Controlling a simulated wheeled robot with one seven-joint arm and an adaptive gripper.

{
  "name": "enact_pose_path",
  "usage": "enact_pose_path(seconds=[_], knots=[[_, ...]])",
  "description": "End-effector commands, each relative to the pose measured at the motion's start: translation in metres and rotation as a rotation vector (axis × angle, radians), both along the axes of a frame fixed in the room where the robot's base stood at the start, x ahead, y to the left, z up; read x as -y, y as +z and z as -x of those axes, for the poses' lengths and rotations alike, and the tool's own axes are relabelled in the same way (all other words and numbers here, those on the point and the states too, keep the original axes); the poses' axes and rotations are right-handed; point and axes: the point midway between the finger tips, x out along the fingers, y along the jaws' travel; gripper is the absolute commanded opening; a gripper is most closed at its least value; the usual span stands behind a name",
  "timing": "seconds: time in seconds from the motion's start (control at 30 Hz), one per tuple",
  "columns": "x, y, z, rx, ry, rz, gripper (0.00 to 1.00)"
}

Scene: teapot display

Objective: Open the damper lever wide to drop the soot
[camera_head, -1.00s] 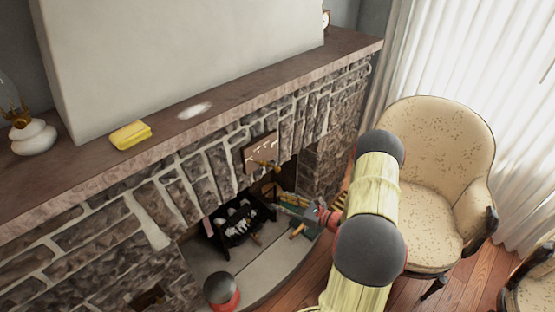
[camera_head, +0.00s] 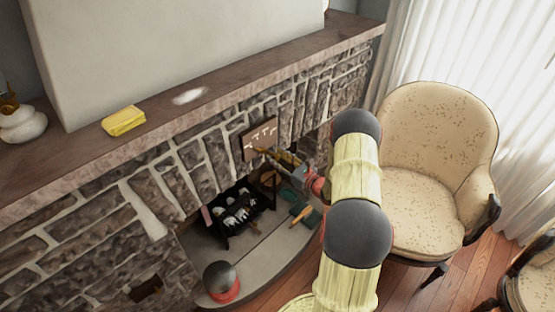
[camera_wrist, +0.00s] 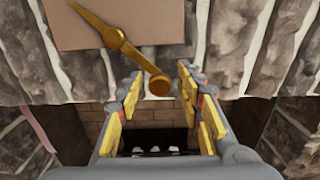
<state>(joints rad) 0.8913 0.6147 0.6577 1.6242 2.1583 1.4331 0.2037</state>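The brass damper lever (camera_wrist: 115,38) is mounted on a tan plate (camera_wrist: 120,22) on the stone fireplace front. In the wrist view it slants down and right to a round knob (camera_wrist: 159,85). My gripper (camera_wrist: 159,83) is open, and the knob appears between its two fingertips with a gap on each side; I cannot tell whether it lies within their depth. In the head view the plate (camera_head: 260,138) sits above the firebox opening, and my gripper (camera_head: 283,159) is at its lower right, partly covering the lever. No soot is clearly seen.
Below is the firebox with a black grate (camera_head: 238,215) holding pale pieces. A black and red round object (camera_head: 220,281) stands on the hearth. A yellow block (camera_head: 124,121) lies on the mantel (camera_head: 220,95). An armchair (camera_head: 430,150) stands close to the right of my arm.

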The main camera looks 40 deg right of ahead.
Motion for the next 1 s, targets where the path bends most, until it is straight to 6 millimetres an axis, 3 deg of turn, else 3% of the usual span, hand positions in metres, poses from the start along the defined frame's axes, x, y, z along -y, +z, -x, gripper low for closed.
enact_pose_path(seconds=[0.23,0.87,1.0], knots=[[0.0001,0.0004,-0.0009,0.000,0.000,0.000,0.37],[0.0012,0.0014,-0.0009,0.002,-0.002,0.002,0.01],[0.0016,0.0018,-0.0010,0.002,-0.002,0.002,0.00]])
